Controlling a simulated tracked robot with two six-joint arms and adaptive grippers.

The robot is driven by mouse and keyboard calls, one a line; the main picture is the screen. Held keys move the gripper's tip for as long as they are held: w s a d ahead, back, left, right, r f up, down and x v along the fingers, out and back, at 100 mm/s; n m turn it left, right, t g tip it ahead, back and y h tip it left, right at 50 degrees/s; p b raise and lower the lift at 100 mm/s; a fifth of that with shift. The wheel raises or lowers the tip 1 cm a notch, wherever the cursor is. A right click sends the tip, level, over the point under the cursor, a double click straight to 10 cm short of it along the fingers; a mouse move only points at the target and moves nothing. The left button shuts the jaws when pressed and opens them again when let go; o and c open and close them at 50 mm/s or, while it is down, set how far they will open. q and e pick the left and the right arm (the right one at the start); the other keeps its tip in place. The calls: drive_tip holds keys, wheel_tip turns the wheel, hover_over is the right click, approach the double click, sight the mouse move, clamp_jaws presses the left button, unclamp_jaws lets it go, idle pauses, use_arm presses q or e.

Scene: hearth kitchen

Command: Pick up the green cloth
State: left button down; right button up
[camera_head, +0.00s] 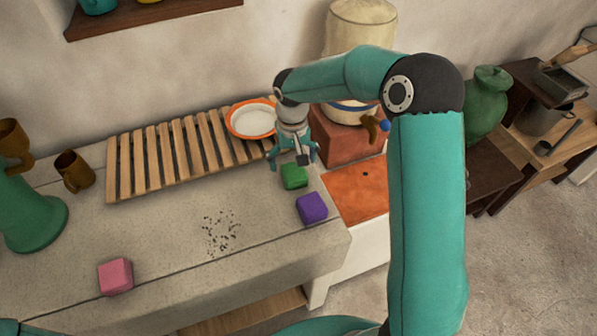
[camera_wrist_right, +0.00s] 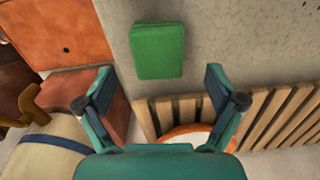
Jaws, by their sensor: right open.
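The green cloth (camera_head: 294,176) is a small folded block lying on the stone counter, near the right end of the wooden slatted rack. In the right wrist view the cloth (camera_wrist_right: 158,51) lies flat on the counter, beyond the fingertips. My right gripper (camera_head: 292,158) is open and empty, above the counter just behind the cloth. In the wrist view its two fingers (camera_wrist_right: 160,85) are spread wide, with the cloth between their lines but not touched. My left gripper is not in view.
A purple block (camera_head: 312,208) sits close in front of the cloth, and a pink block (camera_head: 115,276) lies further left. An orange-rimmed plate (camera_head: 251,119) rests on the slatted rack (camera_head: 150,160). A brown cup (camera_head: 74,171) stands left. The counter's middle holds only dark crumbs (camera_head: 220,232).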

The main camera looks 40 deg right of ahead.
sight(294, 170)
drive_tip(key=shift+s+d+f+p, duration=0.15)
drive_tip(key=shift+f+p, duration=0.55)
drive_tip(key=shift+f, duration=1.9)
drive_tip(key=c, duration=1.1)
drive_tip(key=shift+r, duration=0.1)
drive_tip(key=shift+c, duration=0.2)
